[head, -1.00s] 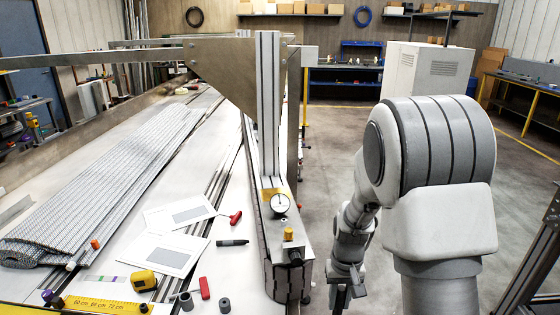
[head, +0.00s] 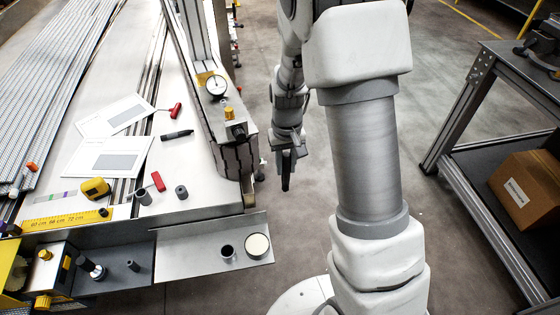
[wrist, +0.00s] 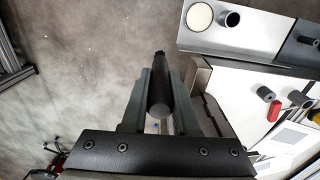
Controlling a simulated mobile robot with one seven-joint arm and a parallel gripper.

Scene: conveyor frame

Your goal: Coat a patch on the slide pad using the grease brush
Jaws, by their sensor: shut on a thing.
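My gripper (head: 287,158) hangs over the floor, right of the conveyor frame's end. It is shut on a dark, slim cylinder, apparently the grease brush (wrist: 159,92); it points away from the wrist and shows below the fingers in the head view (head: 286,181). A round tin with a pale cream surface (head: 257,245), perhaps grease, stands on the metal shelf, apart from my gripper. Two white sheets with grey rectangles, one nearer (head: 116,160) and one farther (head: 127,113), lie on the table; I cannot tell whether either is the slide pad.
An open dark cup (head: 227,251) stands left of the tin on the metal shelf (head: 192,258). A dial gauge (head: 216,87) and frame post edge the table. A yellow tape measure (head: 95,188), marker (head: 177,135) and red-handled tools lie about. A workbench with a cardboard box (head: 520,185) stands right.

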